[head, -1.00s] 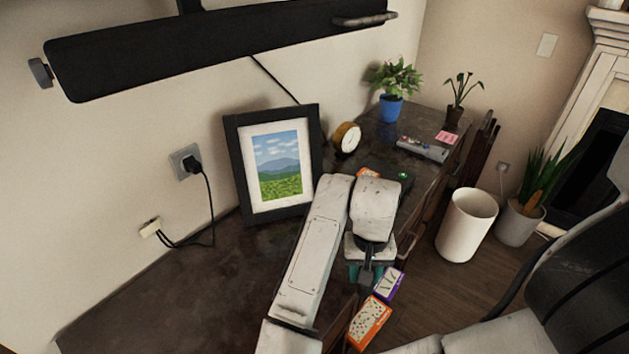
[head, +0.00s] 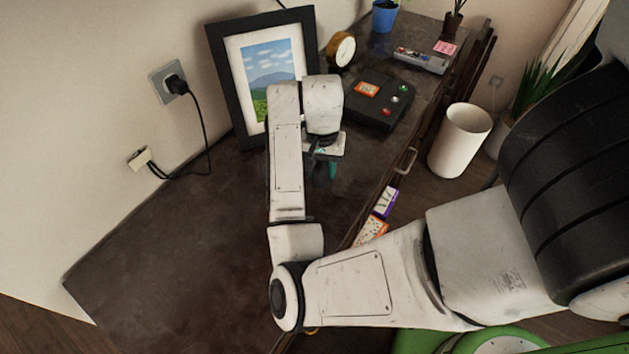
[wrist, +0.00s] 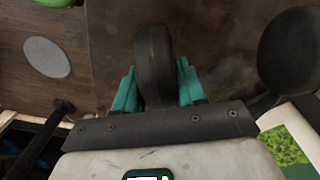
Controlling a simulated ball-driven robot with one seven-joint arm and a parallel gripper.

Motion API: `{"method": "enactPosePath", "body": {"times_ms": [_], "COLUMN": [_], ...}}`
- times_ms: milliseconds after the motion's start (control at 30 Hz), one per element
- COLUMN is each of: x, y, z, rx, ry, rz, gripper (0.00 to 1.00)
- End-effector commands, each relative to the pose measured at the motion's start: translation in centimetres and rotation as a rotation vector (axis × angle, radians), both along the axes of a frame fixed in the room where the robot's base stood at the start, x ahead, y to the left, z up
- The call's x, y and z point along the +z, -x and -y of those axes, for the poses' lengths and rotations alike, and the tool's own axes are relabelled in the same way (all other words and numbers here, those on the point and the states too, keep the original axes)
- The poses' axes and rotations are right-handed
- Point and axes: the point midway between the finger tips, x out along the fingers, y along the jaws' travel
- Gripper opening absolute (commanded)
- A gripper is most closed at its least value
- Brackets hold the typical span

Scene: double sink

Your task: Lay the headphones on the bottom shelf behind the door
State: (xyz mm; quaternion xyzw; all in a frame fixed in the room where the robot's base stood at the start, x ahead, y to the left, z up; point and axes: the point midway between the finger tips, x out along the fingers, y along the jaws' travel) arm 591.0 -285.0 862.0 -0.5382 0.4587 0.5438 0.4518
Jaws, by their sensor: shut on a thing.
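My gripper (head: 328,170) hangs low over the dark tabletop, in front of the picture frame, and in the wrist view (wrist: 155,82) its teal fingers are shut on a dark, smooth, curved piece. This piece looks like part of the headphones (wrist: 153,55). A dark round shape (wrist: 290,50) to its right may be an ear cup; I cannot tell whether it is joined. In the head view my own wrist hides most of what I hold. I cannot make out the door or its bottom shelf in either view.
The dark cabinet top (head: 170,250) is clear at the left. The picture frame (head: 228,80), clock (head: 341,49), black button box (head: 375,103) and remote (head: 420,60) stand along it. Purple (head: 385,202) and orange (head: 371,232) boxes show past its front edge. A white bin (head: 460,140) stands on the floor.

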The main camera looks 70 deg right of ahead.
Motion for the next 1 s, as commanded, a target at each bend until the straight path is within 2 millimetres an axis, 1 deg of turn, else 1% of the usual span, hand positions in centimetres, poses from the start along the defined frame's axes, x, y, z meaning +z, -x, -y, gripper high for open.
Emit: {"method": "enactPosePath", "body": {"times_ms": [33, 100, 233, 333, 400, 533, 967, 1000], "x": [-1.2, -1.3, -2.0, -2.8, -3.9, -5.3, -6.0, -6.0], "y": [-0.4, -1.1, -1.6, -2.3, -2.1, -2.2, -2.1, -2.1], "z": [0.2, 0.3, 0.5, 0.7, 0.6, 0.6, 0.7, 0.7], "rx": [0.001, -0.001, -0.001, 0.000, 0.001, 0.001, 0.000, 0.000], "ry": [0.000, -0.002, 0.000, -0.002, -0.003, -0.001, 0.000, 0.000], "rz": [-0.002, 0.000, 0.001, 0.001, -0.002, 0.001, 0.001, 0.001], "gripper": [0.02, 0.02, 0.02, 0.02, 0.02, 0.02, 0.02, 0.43]}}
